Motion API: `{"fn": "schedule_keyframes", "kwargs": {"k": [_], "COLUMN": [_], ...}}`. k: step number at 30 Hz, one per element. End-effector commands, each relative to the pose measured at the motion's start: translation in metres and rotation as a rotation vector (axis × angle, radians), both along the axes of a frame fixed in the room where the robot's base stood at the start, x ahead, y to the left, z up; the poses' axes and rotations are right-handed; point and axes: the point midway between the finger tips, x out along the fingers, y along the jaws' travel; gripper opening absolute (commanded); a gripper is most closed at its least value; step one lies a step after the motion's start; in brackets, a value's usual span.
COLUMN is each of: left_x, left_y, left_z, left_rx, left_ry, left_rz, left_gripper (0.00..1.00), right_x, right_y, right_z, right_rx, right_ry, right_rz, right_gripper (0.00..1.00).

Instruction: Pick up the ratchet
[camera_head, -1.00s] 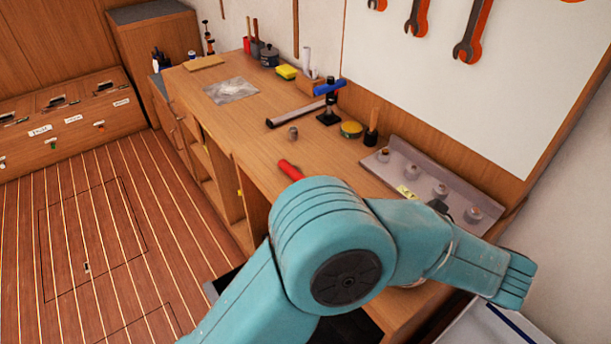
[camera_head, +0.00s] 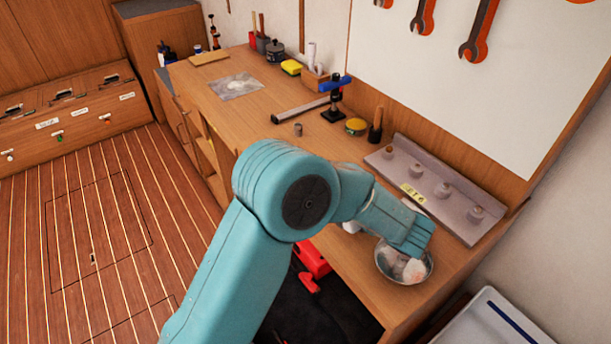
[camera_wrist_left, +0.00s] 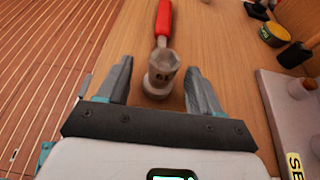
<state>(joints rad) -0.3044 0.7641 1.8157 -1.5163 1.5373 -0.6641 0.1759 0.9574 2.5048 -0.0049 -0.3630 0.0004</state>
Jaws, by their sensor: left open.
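The ratchet, with a red handle and a grey metal head (camera_wrist_left: 161,74), lies on the wooden bench in the left wrist view. Its handle points away from me. My left gripper (camera_wrist_left: 158,72) is open, with one finger on each side of the head in that view; I cannot tell how far above the bench the fingertips are, and no contact shows. In the head view my teal left arm hides the ratchet and the gripper's fingers. My right gripper is not in view.
A grey rack (camera_head: 427,190) with several knobs runs along the wall side. A metal bowl (camera_head: 388,274) stands at the near end. The bench beyond is partly clear.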

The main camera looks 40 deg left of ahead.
Motion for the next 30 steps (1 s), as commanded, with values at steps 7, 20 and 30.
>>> {"fn": "schedule_keyframes", "kwargs": {"k": [7,20,30], "left_x": [0.001,0.001,0.001], "left_y": [0.002,0.002,0.001], "left_z": [-0.001,0.0,0.035], "left_rx": [0.0,0.001,0.0], "left_ry": [-0.001,-0.003,-0.009], "left_rz": [-0.001,0.0,0.0], "left_gripper": [0.65,0.0,0.0], "right_x": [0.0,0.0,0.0], "right_y": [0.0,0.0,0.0], "right_z": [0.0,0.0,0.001], "right_rx": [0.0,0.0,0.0], "right_ry": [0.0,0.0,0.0], "right_rz": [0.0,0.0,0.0], "right_gripper": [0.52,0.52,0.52]}}
